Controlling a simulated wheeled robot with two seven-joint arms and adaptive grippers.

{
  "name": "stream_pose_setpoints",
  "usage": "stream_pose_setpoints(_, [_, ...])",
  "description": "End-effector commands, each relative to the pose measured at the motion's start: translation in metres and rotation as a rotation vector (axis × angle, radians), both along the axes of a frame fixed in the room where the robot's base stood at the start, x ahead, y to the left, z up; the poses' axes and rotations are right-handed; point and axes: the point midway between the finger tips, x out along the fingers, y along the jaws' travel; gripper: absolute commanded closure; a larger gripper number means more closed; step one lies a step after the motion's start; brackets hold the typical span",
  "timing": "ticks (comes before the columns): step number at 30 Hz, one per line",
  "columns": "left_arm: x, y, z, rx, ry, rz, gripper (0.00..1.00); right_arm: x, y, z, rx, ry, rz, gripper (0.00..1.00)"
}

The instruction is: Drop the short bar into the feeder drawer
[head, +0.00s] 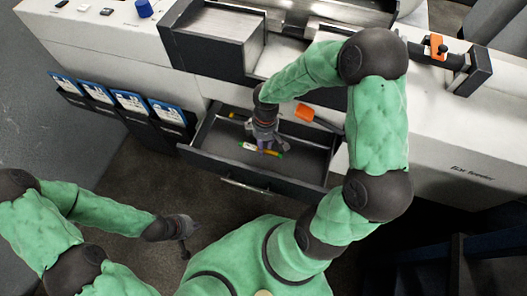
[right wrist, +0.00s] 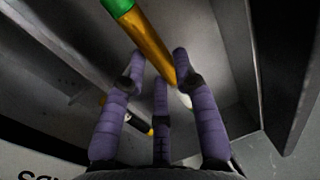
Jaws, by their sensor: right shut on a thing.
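The feeder drawer (head: 215,163) is pulled open below the white machine. My right gripper (head: 266,148) reaches down over the drawer's interior, its purple fingers pointing down. It is shut on a short bar (head: 248,146) with a green end and a yellow-orange body. In the right wrist view the bar (right wrist: 150,42) runs between the fingers (right wrist: 160,85), with its green end at the top and a pale lower end. I cannot tell the bar's exact height above the drawer floor. My left gripper (head: 185,235) hangs away from the drawer, over the floor; its fingers are too small to judge.
A small yellow-and-black item (head: 233,115) lies at the drawer's back left; something similar shows in the right wrist view (right wrist: 147,128). An orange-handled part (head: 310,113) is near the back right. Blue-topped card holders (head: 128,100) stand left of the drawer. The machine's body rises behind it.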

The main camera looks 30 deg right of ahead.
Motion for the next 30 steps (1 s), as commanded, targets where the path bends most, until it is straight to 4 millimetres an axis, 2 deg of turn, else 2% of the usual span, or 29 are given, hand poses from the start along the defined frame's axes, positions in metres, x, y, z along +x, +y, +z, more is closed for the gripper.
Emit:
stream_pose_setpoints(12, [0.000, 0.000, -0.018, 0.000, 0.000, 0.000, 1.00, 0.001, 0.000, -0.049, 0.000, -0.001, -0.003, 1.00])
stream_pose_setpoints(20, [0.000, 0.000, -0.016, 0.000, 0.000, 0.000, 1.00, 0.001, 0.000, -0.049, -0.001, -0.002, -0.003, 1.00])
stream_pose_setpoints(30, [0.000, 0.000, -0.023, 0.000, 0.000, 0.000, 1.00, 0.001, 0.000, -0.058, -0.001, -0.002, -0.003, 1.00])
